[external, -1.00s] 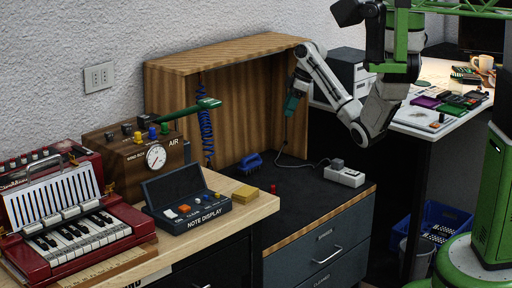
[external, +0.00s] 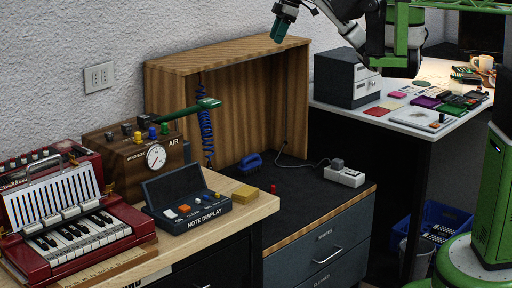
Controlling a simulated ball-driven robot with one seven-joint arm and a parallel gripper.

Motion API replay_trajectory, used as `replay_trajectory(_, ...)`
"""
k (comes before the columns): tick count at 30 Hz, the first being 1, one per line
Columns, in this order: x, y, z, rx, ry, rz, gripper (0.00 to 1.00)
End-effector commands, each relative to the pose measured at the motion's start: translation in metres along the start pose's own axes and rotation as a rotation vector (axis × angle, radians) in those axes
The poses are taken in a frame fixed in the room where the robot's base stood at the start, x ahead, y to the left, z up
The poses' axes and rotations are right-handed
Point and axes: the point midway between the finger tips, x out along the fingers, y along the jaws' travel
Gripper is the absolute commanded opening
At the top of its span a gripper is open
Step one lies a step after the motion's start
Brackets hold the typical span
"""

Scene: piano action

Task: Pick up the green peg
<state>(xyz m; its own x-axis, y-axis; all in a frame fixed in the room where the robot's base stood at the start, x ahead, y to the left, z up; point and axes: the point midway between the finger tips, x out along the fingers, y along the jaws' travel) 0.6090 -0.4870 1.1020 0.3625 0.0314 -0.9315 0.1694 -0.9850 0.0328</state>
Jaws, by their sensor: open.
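I cannot make out a clear green peg. A long green bar with a thicker end (external: 208,103) sticks out to the right from the AIR box (external: 138,168); I cannot tell whether it is a peg. My gripper (external: 279,36) has a teal end that points down and left. It is open and in the air above the top of the wooden cabinet (external: 225,50), up and right of the green bar and well apart from it. The fingers are too small to show any gap.
A red accordion (external: 85,240) and a NOTE DISPLAY box (external: 186,200) stand on the left bench. A blue brush-like object (external: 250,164) and a grey box with a cable (external: 344,176) lie on the dark mat. The white table (external: 395,98) holds several coloured items.

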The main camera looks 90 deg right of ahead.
Motion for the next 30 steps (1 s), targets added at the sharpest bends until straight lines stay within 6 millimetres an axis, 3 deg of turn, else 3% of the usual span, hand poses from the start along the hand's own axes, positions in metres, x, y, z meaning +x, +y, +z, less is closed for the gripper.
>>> replay_trajectory(1,0.0,-0.003,-0.02,-0.064,-0.005,-0.013,0.49)
replay_trajectory(7,0.023,-0.023,-0.09,-0.367,-0.033,-0.067,0.49)
replay_trajectory(11,0.043,-0.052,-0.151,-0.642,-0.056,-0.117,0.49)
replay_trajectory(17,0.08,-0.131,-0.254,-1.181,-0.095,-0.219,0.49)
replay_trajectory(21,0.102,-0.201,-0.311,-1.561,-0.119,-0.294,0.49)
replay_trajectory(24,0.114,-0.25,-0.34,-1.806,-0.133,-0.345,0.49)
replay_trajectory(30,0.128,-0.339,-0.377,-2.214,-0.157,-0.437,0.49)
